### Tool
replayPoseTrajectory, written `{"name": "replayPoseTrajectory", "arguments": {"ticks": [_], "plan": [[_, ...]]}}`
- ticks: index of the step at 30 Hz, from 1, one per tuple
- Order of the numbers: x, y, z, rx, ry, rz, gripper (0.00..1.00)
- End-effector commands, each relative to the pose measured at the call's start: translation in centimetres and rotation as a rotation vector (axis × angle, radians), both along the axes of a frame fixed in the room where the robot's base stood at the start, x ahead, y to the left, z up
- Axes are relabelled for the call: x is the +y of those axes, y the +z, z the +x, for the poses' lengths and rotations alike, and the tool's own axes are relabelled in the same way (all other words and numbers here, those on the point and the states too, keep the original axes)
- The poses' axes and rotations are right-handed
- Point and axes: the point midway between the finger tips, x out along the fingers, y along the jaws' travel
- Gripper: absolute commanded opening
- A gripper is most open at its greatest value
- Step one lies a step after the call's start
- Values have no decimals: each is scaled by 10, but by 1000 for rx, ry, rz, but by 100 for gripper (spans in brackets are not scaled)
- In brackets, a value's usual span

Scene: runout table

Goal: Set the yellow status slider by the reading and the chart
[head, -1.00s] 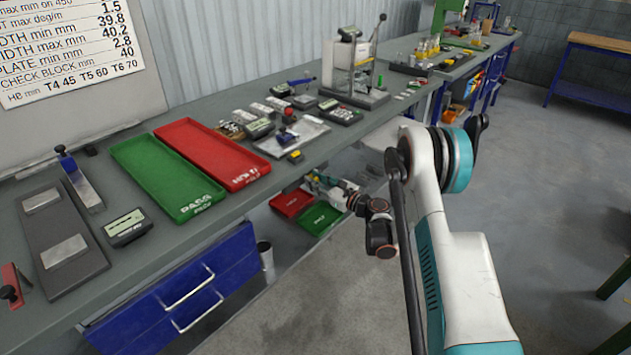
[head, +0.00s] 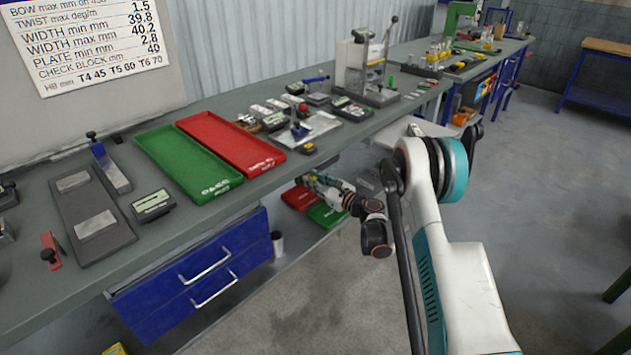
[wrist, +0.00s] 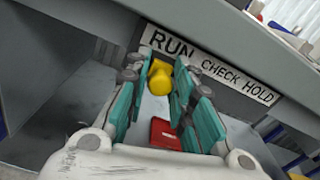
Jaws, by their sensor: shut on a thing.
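The yellow status slider (wrist: 160,78) shows in the wrist view between the teal fingers of my gripper (wrist: 172,76). My gripper is shut on it, at the bench's front edge. A label strip (wrist: 225,75) beside it reads RUN, CHECK, HOLD; the slider is near the RUN end, partly covered by the fingers. In the head view my gripper (head: 314,181) is below the bench edge, and the slider cannot be made out there. The chart (head: 90,40) hangs on the wall at upper left, with limits and HB min values. A display unit (head: 152,205) stands on the bench; its reading is too small to read.
A green PASS tray (head: 165,150) and a red tray (head: 225,140) lie on the bench (head: 200,222). Instruments and a press stand (head: 360,70) are farther back. Red and green trays (head: 325,215) sit below the bench. The floor at right is clear.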

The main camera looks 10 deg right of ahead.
Motion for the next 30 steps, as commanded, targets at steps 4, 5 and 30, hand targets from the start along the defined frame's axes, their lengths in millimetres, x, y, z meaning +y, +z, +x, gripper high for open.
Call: {"name": "replayPoseTrajectory", "arguments": {"ticks": [4,5,30], "plan": [[-1,0,0,-1,0,-1,40],[-1,0,0,-1,0,-1,40],[-55,0,-72,0,-3,0,40]]}}
